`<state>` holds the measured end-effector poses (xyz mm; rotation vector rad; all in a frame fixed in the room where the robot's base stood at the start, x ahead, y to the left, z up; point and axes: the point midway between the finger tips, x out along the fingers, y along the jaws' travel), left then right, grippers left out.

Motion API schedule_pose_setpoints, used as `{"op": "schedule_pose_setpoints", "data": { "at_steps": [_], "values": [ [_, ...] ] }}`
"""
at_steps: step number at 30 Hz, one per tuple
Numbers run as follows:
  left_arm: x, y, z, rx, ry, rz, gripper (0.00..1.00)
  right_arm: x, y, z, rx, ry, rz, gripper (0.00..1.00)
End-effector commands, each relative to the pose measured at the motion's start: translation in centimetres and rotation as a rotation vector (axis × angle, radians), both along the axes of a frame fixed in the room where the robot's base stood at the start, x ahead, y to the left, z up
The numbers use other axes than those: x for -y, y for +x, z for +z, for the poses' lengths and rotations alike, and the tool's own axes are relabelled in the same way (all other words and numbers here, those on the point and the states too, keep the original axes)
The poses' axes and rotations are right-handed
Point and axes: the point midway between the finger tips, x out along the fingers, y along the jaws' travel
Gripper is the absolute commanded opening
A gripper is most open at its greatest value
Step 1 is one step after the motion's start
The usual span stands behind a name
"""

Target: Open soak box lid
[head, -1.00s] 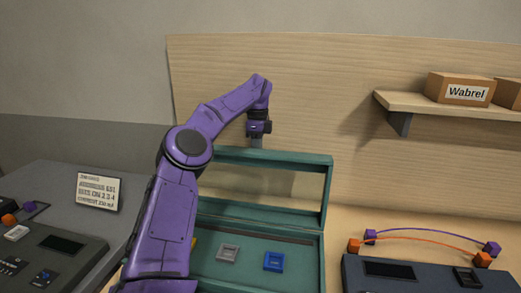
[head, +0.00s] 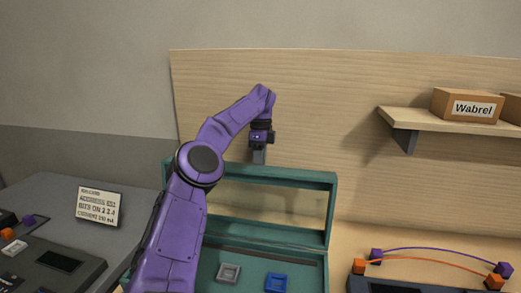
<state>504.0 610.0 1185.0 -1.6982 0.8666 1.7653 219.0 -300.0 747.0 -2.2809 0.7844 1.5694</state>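The soak box (head: 215,248) is a teal case at the bottom centre. Its lid (head: 318,180), a teal frame around a clear pane, stands up at the back of the box, so the box is open. Inside lie a grey square piece (head: 229,273) and a blue square piece (head: 277,283). My purple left arm crosses the left part of the box. My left gripper (head: 259,158) points down at the top edge of the lid; I cannot tell whether it touches the lid or how far its fingers are apart. My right gripper is not in view.
A dark console with orange and purple cables (head: 430,252) stands at the right. Another console (head: 60,265) and a printed card (head: 99,206) are at the left. A shelf (head: 440,121) with a "Wabrel" box (head: 468,105) is on the wooden back panel (head: 330,100).

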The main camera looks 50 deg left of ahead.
Motion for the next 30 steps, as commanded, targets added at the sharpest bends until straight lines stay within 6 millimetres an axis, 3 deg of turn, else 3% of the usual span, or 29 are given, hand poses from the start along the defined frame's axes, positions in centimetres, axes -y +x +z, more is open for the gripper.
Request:
{"op": "schedule_pose_setpoints", "data": {
  "at_steps": [1,4,9,30],
  "values": [
    [0.0,0.2,2.2,0.003,0.006,0.003,0.39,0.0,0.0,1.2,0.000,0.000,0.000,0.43],
    [0.0,0.4,5.0,0.003,0.004,0.002,0.39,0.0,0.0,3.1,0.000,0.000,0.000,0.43],
    [-0.2,0.5,8.0,0.002,0.003,-0.001,0.39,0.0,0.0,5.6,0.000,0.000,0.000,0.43],
    [-0.2,0.5,8.4,0.004,0.002,-0.001,0.39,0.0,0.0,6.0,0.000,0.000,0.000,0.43]
  ]
}}
